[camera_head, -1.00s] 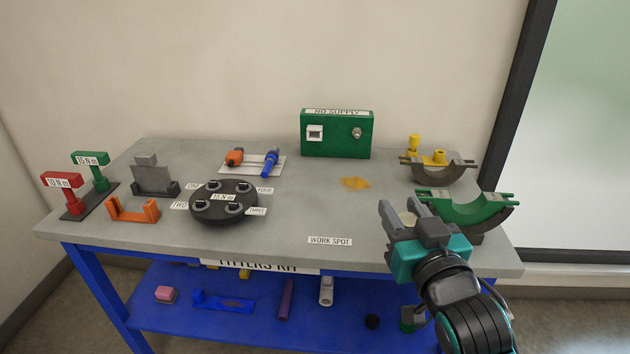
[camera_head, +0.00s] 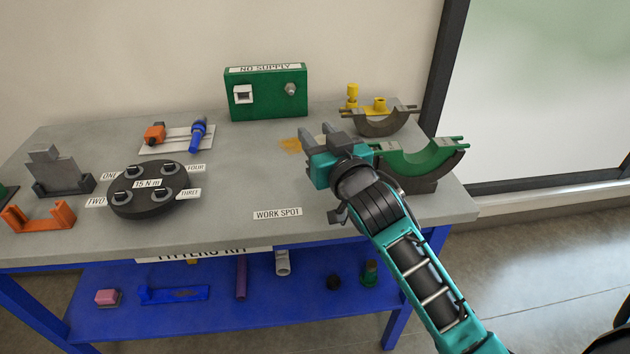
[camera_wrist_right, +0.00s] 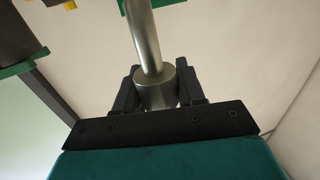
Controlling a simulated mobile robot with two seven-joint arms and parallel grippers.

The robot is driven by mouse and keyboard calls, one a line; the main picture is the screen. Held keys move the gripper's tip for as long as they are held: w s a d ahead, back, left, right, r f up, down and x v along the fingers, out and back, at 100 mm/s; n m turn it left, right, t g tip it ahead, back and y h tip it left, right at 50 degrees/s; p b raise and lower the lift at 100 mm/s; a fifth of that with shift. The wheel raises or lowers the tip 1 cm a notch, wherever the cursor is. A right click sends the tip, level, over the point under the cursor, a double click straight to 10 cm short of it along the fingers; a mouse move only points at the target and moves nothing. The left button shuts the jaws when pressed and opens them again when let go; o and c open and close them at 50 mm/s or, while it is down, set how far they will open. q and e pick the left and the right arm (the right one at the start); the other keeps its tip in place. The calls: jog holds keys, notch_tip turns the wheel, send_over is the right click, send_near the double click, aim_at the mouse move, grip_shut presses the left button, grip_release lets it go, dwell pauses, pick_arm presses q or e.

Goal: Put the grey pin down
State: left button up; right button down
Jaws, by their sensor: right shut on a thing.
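The grey pin (camera_wrist_right: 145,38) shows in the right wrist view as a smooth metal rod with a thicker collar, between the fingers of my right gripper (camera_wrist_right: 157,80). The gripper is shut on the collar, and the rod points away toward the top of the picture. In the head view my right gripper (camera_head: 320,135) is over the table, left of the green half-round cradle (camera_head: 420,160) and beside the orange stain (camera_head: 291,145). The pin cannot be made out there. My left gripper is in neither view.
A green NO SUPPLY box (camera_head: 266,93) stands at the back. A grey half-round cradle (camera_head: 385,123) with yellow parts is at back right. A black round plate (camera_head: 147,203) with several sockets is at left. The tabletop around the WORK SPOT label (camera_head: 277,213) is clear.

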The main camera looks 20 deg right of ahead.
notch_tip(320, 180, down, 9)
jog(key=shift+r+b, duration=0.1)
jog(key=shift+b, duration=0.8)
jog(key=shift+f, duration=0.25)
jog(key=shift+f, duration=0.1)
jog(key=c, duration=0.7)
grip_release()
